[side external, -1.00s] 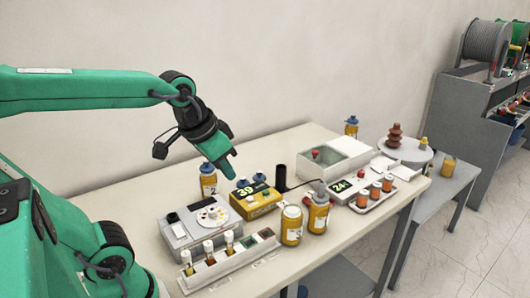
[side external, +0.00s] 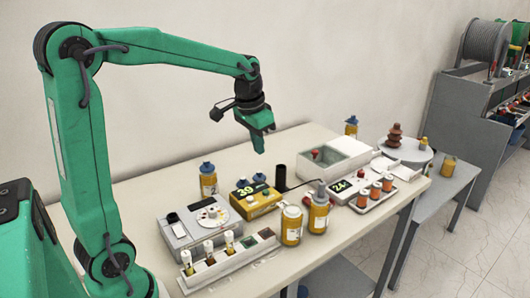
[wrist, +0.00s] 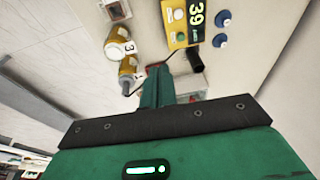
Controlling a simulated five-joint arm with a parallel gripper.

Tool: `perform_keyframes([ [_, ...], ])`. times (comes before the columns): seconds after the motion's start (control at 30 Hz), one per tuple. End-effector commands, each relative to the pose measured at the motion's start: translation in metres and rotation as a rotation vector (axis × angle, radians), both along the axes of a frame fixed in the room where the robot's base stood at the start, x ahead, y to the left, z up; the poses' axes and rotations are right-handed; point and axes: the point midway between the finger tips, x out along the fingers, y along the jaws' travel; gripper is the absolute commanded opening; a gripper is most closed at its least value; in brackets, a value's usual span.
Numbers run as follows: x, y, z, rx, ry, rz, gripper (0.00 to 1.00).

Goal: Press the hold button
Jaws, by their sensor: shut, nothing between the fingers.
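My gripper (side external: 260,148) is shut and empty. It hangs in the air above the table, behind and to the right of the yellow unit with a "39" display (side external: 257,204). In the wrist view my gripper's closed fingers (wrist: 158,72) point up the picture. The yellow unit (wrist: 178,30) is at the top there, with a pale round button (wrist: 180,14) and a green button (wrist: 181,37) beside the display. I cannot read a hold label on any button. A second unit with a "24" display (side external: 342,186) stands further right.
Capped yellow bottles (side external: 291,226) stand at the front edge, and another (side external: 208,180) behind the grey tester (side external: 196,232). A black cylinder (side external: 280,178) stands near the gripper. A pale box with a red knob (side external: 335,157) is to the right. A vial rack (side external: 225,262) lies in front.

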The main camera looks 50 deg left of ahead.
Motion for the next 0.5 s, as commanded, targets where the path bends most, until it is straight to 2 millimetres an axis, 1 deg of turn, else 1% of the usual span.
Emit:
perform_keyframes([
  [0.03, 0.007, 0.006, -0.005, -0.001, 0.013, 0.001, 0.00],
  [0.2, 0.027, 0.025, -0.020, -0.006, 0.051, 0.002, 0.00],
  [0.4, 0.044, 0.044, -0.037, -0.012, 0.084, 0.001, 0.00],
  [0.5, 0.049, 0.051, -0.043, -0.014, 0.095, 0.000, 0.00],
])
